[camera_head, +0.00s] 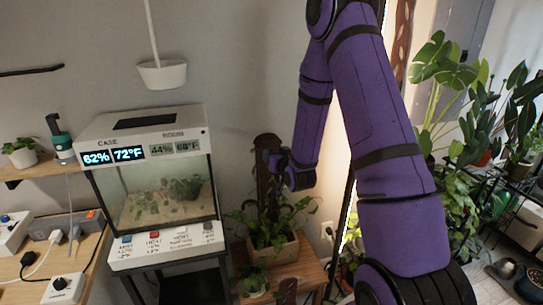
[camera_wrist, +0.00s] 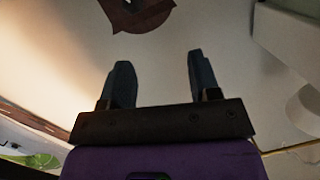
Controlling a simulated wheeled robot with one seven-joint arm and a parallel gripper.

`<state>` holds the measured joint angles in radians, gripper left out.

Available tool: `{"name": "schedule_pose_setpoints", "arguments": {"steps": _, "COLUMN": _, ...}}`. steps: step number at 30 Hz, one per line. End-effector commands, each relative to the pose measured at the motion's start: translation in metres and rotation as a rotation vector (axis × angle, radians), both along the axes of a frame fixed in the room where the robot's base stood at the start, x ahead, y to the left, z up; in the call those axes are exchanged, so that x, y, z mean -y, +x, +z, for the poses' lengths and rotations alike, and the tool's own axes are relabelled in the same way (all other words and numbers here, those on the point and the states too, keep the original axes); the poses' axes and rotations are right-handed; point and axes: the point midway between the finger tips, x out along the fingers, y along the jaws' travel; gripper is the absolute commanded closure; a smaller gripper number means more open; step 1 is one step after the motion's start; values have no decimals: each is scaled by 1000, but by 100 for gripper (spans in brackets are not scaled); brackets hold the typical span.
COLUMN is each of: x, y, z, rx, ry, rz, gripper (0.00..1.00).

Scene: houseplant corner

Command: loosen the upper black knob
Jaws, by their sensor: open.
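I cannot make out the upper black knob in either view. A dark brown upright board (camera_head: 266,152) stands behind a planter, and my gripper (camera_head: 277,160) is in front of its upper part, covering some of it. In the wrist view my gripper (camera_wrist: 162,78) has its two dark fingers well apart with nothing between them. A brown piece (camera_wrist: 140,14) with a notch or hole lies beyond the fingertips at the top edge. I cannot tell whether it is the same board.
A glass terrarium (camera_head: 160,195) with digital displays stands left of the board. A wooden planter (camera_head: 272,255) with leafy plants is below my gripper. A white pot (camera_head: 162,74) hangs at the upper left. A white box (camera_head: 62,290) with a black knob lies at the lower left.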

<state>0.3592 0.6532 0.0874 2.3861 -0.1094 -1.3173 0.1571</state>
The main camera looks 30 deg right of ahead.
Motion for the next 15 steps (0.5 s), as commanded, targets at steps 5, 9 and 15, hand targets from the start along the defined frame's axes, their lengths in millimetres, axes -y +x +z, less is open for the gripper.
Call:
{"name": "schedule_pose_setpoints", "arguments": {"steps": 5, "x": 12, "y": -8, "z": -36, "rx": 90, "ry": 24, "rz": -30, "gripper": 43}}
{"name": "schedule_pose_setpoints", "arguments": {"steps": 9, "x": 17, "y": -13, "z": -49, "rx": 136, "ry": 31, "rz": -43, "gripper": 43}}
{"name": "schedule_pose_setpoints", "arguments": {"steps": 15, "x": 20, "y": -7, "z": -52, "rx": 156, "ry": 33, "rz": -48, "gripper": 43}}
